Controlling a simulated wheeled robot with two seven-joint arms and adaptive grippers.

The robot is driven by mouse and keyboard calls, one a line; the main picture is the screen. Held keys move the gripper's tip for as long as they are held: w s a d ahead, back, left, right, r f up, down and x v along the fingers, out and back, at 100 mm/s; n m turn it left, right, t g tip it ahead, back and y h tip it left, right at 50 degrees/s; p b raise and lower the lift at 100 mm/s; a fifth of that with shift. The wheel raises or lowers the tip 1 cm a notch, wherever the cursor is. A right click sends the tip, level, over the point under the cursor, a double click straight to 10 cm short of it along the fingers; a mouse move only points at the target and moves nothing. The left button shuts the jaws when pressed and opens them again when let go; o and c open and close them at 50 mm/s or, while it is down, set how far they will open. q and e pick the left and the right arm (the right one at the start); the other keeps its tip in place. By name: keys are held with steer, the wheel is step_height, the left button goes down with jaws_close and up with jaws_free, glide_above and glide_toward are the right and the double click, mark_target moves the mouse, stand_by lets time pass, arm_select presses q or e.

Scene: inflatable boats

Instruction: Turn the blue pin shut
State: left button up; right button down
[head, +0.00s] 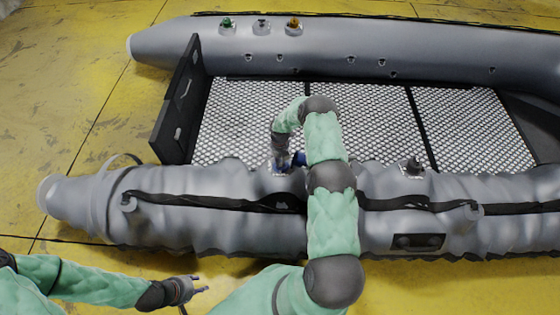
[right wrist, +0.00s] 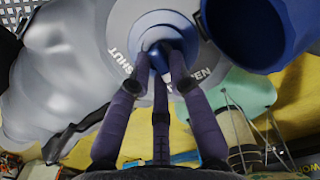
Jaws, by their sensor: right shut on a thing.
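The blue pin (right wrist: 158,57) sits in the middle of a round grey valve (right wrist: 119,38) marked SHUT and OPEN, in the right wrist view. My right gripper (right wrist: 156,58) is shut on the pin, its fingers around it from below in that view. In the head view my right gripper (head: 281,164) points down at the near tube (head: 230,181) of the grey boat, and the pin is hidden there. A blue open cap (right wrist: 256,28) is beside the valve; it also shows in the head view (head: 298,158). My left gripper (head: 192,287) is open and empty over the yellow floor.
Green (head: 227,23), grey (head: 262,26) and orange (head: 294,26) valves sit on the far tube (head: 340,45). Another dark valve (head: 413,167) is on the near tube, to the right. A black board (head: 178,100) stands upright at the boat's left end. Yellow floor (head: 75,90) is clear at left.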

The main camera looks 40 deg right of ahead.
steer(key=m+b, duration=0.1)
steer(key=m, duration=0.2)
steer(key=m+g+b, duration=0.1)
steer(key=m, duration=0.1)
steer(key=shift+w+a+f+h+b, duration=0.1)
steer(key=shift+w+f+h+b, duration=0.05)
steer(key=shift+w+h+b, duration=0.2)
steer(key=m+b, duration=0.1)
steer(key=m, duration=0.2)
steer(key=m+g+b, duration=0.1)
steer(key=m, duration=0.1)
steer(key=shift+w+b, duration=0.25)
steer(key=shift+b, duration=0.05)
steer(key=m, duration=0.2)
steer(key=m+b, duration=0.1)
steer(key=shift+w+d+m+g, duration=0.1)
steer(key=shift+d+m+g, duration=0.1)
steer(key=shift+m+g, duration=0.2)
steer(key=shift+w+d+m, duration=0.1)
steer(key=shift+m, duration=1.5)
steer(key=c, duration=1.1)
jaws_free()
steer(key=shift+c, duration=0.2)
